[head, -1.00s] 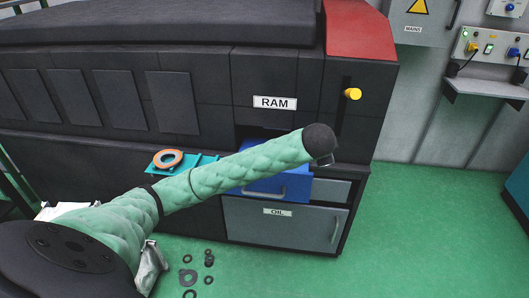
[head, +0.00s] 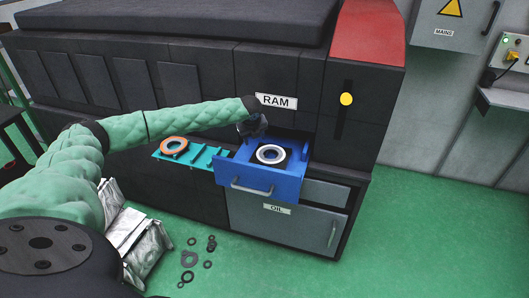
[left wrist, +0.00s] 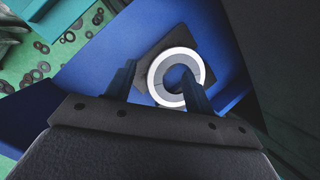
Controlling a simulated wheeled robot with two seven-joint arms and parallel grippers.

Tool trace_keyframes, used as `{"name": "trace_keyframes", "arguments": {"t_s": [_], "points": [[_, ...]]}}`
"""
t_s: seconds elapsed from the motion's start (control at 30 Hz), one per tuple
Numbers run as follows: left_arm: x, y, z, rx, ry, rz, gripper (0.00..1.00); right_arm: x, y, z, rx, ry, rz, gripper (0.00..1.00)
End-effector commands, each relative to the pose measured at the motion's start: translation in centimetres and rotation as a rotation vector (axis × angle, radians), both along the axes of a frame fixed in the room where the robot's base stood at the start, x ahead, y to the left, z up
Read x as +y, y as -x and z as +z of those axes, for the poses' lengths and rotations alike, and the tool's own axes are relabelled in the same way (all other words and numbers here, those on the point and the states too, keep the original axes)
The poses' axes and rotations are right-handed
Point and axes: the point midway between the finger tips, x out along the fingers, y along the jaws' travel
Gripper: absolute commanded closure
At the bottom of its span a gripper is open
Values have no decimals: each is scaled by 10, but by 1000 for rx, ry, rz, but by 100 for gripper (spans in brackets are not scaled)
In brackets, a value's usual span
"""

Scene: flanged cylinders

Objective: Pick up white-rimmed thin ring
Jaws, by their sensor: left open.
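The white-rimmed thin ring (head: 260,155) lies on a dark square pad inside the open blue drawer (head: 239,174), under the RAM label. In the left wrist view the ring (left wrist: 155,78) has a bright white outer rim and a grey inner band. My left gripper (head: 255,127) is above the back left part of the drawer, just behind the ring in the head view. In the left wrist view its two fingers (left wrist: 158,72) are apart with nothing held; the right finger overlaps the ring's centre in the picture. Contact cannot be told. My right gripper is not in view.
A teal tray (head: 205,160) with an orange-rimmed ring (head: 174,146) juts out left of the drawer. The grey OIL drawer (head: 285,228) is below. Several dark washers (head: 189,259) and silver bags (head: 135,235) lie on the green floor. The dark machine body rises behind.

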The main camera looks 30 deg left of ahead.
Motion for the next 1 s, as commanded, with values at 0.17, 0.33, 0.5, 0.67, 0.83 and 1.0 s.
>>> {"name": "trace_keyframes", "arguments": {"t_s": [0.17,0.33,0.5,0.67,0.83,1.0], "points": [[-5,-5,-4,34,-30,-289,47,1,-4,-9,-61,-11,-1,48],[-13,-8,-3,38,-97,-560,47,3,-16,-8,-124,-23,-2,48],[-14,-10,-2,47,-165,-732,47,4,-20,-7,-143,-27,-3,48],[-14,-11,-4,54,-188,-789,47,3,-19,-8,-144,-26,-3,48],[-13,-16,-16,55,-189,-790,47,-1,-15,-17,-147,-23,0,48],[-12,-20,-27,55,-190,-790,47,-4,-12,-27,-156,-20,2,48]]}}
